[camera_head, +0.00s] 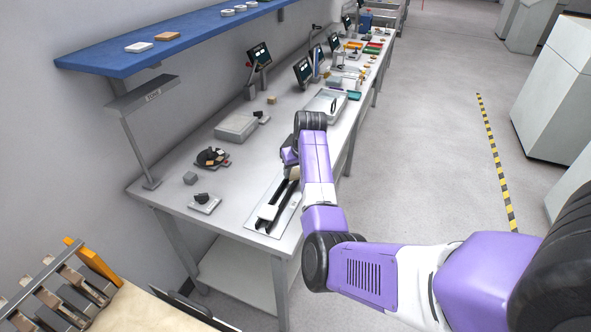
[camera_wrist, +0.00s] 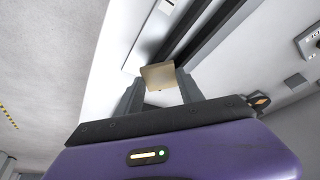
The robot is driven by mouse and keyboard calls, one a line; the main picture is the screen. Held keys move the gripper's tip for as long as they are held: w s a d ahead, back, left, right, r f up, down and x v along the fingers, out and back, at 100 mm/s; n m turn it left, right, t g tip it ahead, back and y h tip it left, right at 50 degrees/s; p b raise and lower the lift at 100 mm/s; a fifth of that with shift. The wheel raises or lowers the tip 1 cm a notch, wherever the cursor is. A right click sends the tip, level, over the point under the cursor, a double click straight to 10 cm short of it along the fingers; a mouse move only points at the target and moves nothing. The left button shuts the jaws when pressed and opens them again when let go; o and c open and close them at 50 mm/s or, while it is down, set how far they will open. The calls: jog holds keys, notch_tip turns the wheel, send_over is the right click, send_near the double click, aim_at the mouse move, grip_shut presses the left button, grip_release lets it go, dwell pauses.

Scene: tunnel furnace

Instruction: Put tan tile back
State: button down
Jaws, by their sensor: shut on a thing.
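The tan tile (camera_wrist: 158,76) is a small flat square between the fingers of my gripper (camera_wrist: 160,90) in the wrist view. My gripper is shut on it. The tile appears to be over or near a white fixture with two dark rails (camera_wrist: 190,42); I cannot tell whether it touches. In the head view, my gripper (camera_head: 291,160) is above the bench by this rail fixture (camera_head: 268,215), and my arm hides part of it. A small pale patch beside the gripper may be the tile.
A blue shelf (camera_head: 200,32) above the bench holds a white tile (camera_head: 139,47), a brown-orange tile (camera_head: 167,36) and round pieces.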

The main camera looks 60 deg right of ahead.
jog(key=shift+f, duration=0.25)
jog(key=c, duration=0.7)
grip_release()
jog(key=shift+c, duration=0.2)
jog(key=v, duration=1.3)
jog(key=shift+r+b, duration=0.15)
jog(key=shift+b, duration=0.2)
jog(key=shift+w, duration=0.15)
